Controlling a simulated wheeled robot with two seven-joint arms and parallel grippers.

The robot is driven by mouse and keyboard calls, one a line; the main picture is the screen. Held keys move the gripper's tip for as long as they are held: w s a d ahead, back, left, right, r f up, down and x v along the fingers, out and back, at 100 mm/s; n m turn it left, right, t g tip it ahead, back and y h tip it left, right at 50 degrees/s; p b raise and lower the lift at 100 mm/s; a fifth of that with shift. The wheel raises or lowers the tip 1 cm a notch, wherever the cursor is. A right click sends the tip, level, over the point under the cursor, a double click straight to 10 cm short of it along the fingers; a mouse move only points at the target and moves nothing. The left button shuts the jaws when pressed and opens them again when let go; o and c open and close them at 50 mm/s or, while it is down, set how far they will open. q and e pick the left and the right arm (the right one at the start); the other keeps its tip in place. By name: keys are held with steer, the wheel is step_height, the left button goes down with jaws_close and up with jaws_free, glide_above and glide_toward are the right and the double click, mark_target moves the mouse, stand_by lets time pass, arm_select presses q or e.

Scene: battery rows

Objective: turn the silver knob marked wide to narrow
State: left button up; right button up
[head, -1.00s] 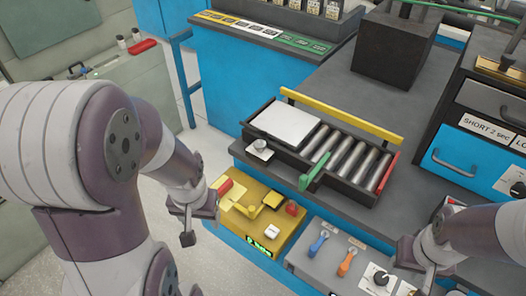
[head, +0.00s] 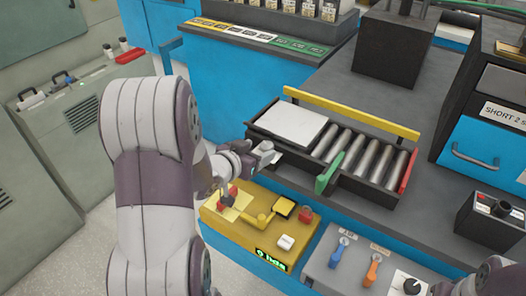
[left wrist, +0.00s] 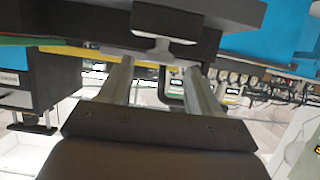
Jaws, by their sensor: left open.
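The silver knob sits on a small pale plate (head: 280,165) at the left end of the roller tray (head: 360,170). In the head view my left gripper (head: 264,155) is at the knob and hides most of it. In the left wrist view the open fingers (left wrist: 160,72) reach toward a grey T-shaped part (left wrist: 165,46), which looks like the knob, roughly between the fingertips. I cannot tell whether they touch it. The knob's marking is not readable. Part of my right arm (head: 492,277) shows at the lower right; its jaws are not clear.
A yellow control box (head: 235,231) stands below the left gripper. A grey panel (head: 335,275) with blue and orange levers is at the bottom. A white plate (head: 290,133) lies on the tray beside the rollers.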

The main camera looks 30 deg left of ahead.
mark_target(264, 148)
arm_select(q)
steer(key=shift+x, duration=1.6)
arm_select(e)
steer(key=shift+f, duration=0.2)
